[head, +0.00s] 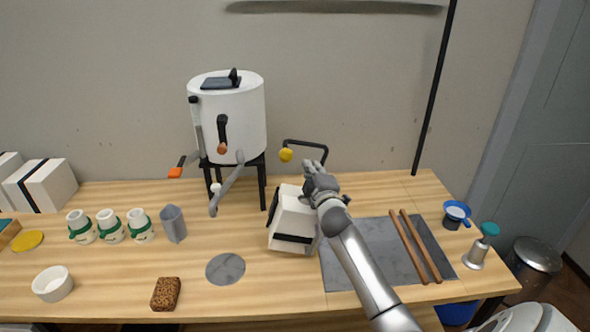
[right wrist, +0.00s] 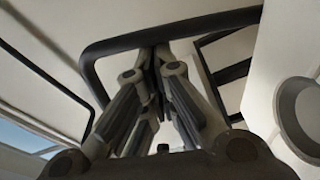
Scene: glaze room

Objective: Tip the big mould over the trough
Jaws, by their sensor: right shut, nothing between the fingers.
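The big mould seems to be the white block (head: 293,212) with a black strap, at the middle of the table; it looks tilted. A thin black bar handle (head: 306,142) rises behind it. My right gripper (head: 314,168) is over the block's top right, close to the handle. Its fingers are shut and empty. In the right wrist view the black handle (right wrist: 200,27) runs across just past the shut fingertips (right wrist: 157,62); I cannot tell whether they touch. I cannot make out a trough for sure. My left gripper is not in view.
A white drum (head: 235,115) on a black stand is behind left. A grey slab (head: 345,262) with two wooden rods (head: 422,250) lies right, under my arm.

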